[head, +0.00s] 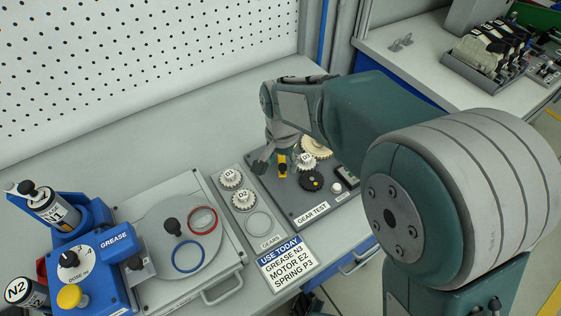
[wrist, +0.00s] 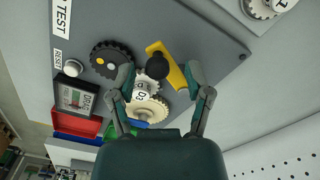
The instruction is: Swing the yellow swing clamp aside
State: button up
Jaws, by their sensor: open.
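The yellow swing clamp (wrist: 172,66) lies on the dark gear test plate (wrist: 205,45) in the wrist view, with a black knob (wrist: 153,72) on it. In the head view the clamp (head: 282,165) shows small beside my gripper. My gripper (wrist: 160,82) is open over the plate, its two fingers spread on either side of the clamp and a white gear marked D (wrist: 147,88). I cannot tell whether a finger touches the clamp. In the head view my gripper (head: 270,158) reaches down at the plate's far left part, partly hidden by its own wrist.
A black gear (wrist: 110,60) and a cream gear (wrist: 148,108) sit close to the clamp. A gauge box (wrist: 77,97) and reset button (wrist: 73,68) are on the plate. A gear tray with D1 and D2 gears (head: 243,200) stands left of the plate, with the grease station (head: 95,250) beyond.

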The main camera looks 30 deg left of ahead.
notch_tip(320, 180, up, 12)
jog(key=shift+a+f, duration=0.2)
jog(key=shift+f, duration=0.05)
jog(key=shift+w+d, duration=0.1)
dwell(0.4)
